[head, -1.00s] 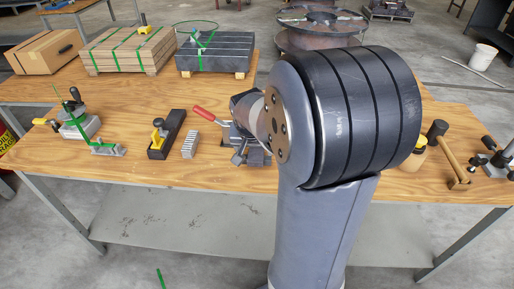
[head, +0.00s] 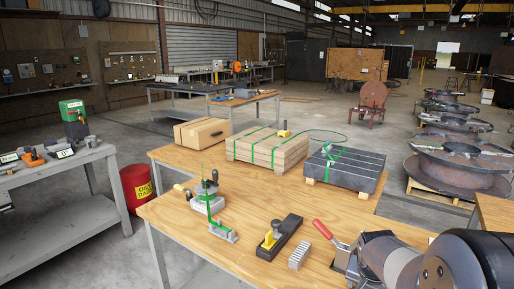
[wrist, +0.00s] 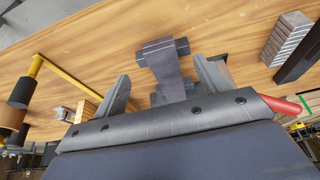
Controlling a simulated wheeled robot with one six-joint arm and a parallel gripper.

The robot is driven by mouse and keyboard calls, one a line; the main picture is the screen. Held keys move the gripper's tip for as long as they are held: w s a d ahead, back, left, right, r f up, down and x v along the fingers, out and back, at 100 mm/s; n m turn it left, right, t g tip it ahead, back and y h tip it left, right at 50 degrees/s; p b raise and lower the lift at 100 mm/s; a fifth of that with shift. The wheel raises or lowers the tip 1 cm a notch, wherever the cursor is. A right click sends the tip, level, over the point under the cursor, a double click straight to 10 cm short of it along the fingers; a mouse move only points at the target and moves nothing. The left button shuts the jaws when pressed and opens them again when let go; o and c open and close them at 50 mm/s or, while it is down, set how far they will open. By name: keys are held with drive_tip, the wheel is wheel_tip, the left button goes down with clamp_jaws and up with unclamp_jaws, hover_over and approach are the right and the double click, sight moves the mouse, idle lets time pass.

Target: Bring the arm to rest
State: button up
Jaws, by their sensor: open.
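My arm (head: 455,262) fills the bottom right corner of the head view, bent low over the front of the wooden table (head: 255,232). My gripper (wrist: 162,82) shows in the wrist view with its two fingers apart. A grey metal clamp-like fixture (wrist: 163,58) appears between and beyond the fingers. I cannot tell whether they touch it. A red handle (head: 323,229) sticks up beside the arm in the head view, and it also shows at the right of the wrist view (wrist: 284,105). No object is visibly held.
A black block with a yellow knob (head: 280,238), ribbed metal pieces (head: 299,257) and a green-marked fixture (head: 210,205) stand on the table. Steel reels (head: 460,160) stand at right.

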drive_tip(key=x, duration=0.6)
drive_tip(key=shift+w+d+f, duration=0.1)
drive_tip(key=shift+f, duration=0.25)
drive_tip(key=shift+s, duration=0.2)
